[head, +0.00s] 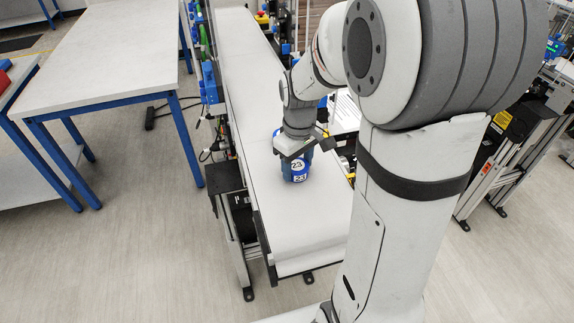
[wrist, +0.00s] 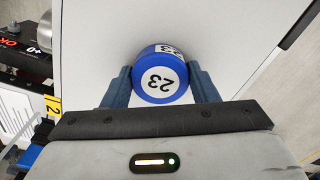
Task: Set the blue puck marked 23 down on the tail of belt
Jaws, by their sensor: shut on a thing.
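The blue puck (head: 295,169) has white labels marked 23 on its top and side. In the head view it is at or just above the white surface of the belt (head: 290,222), near the belt's near end; I cannot tell whether it touches. My gripper (head: 296,155) points down over the belt and is shut on the puck. In the wrist view the puck (wrist: 160,75) sits between the two blue fingers of my gripper (wrist: 160,88), with the white belt (wrist: 225,40) behind it. The fingers hide parts of its sides.
A white table with blue legs (head: 110,55) stands left of the belt, with floor between. Blue boxes and cables (head: 210,85) line the belt's left side. A yellow tag marked 2 (wrist: 53,106) shows beside the belt in the wrist view. The belt around the puck is bare.

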